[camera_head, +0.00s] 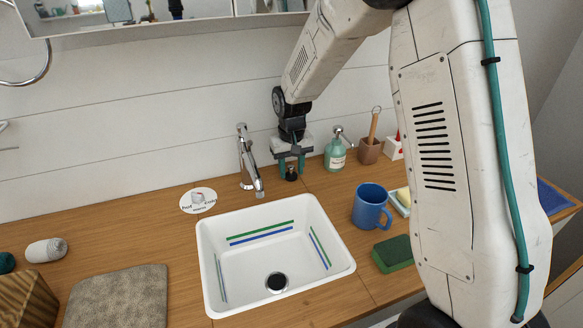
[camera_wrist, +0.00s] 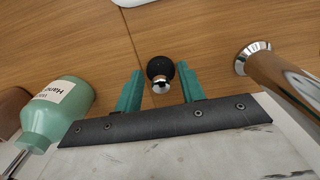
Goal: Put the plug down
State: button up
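The plug (camera_head: 291,174) is a small black stopper with a shiny metal knob. It appears to rest on the wooden counter behind the sink, right of the tap. In the wrist view the plug (camera_wrist: 159,70) lies between the two teal fingers of my gripper (camera_wrist: 160,72), with a narrow gap on each side. In the head view my gripper (camera_head: 291,163) points down just over the plug, fingers apart. A white oval mat (camera_head: 199,201) with a drawing and lettering lies left of the tap; its lettering is too small to read surely.
The white sink (camera_head: 212,262) has a dark drain (camera_head: 277,283). The chrome tap (camera_head: 248,160) stands left of my gripper; a green soap bottle (camera_head: 335,154) stands right. A blue mug (camera_head: 370,206) and green sponge (camera_head: 393,253) lie further right. Counter left of the sink is partly clear.

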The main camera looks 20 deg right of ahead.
aim_at(292, 167)
notch_tip(292, 167, up, 8)
jog(key=s+d+r, duration=0.1)
jog(key=s+r, duration=0.7)
jog(key=s+d+r, duration=0.1)
jog(key=s+r, duration=0.1)
jog(key=s, duration=1.2)
jog(key=s+d+r+t, duration=0.1)
jog(key=s+r, duration=0.1)
jog(key=s, duration=1.2)
jog(key=shift+r, duration=0.3)
jog(key=shift+w, duration=0.1)
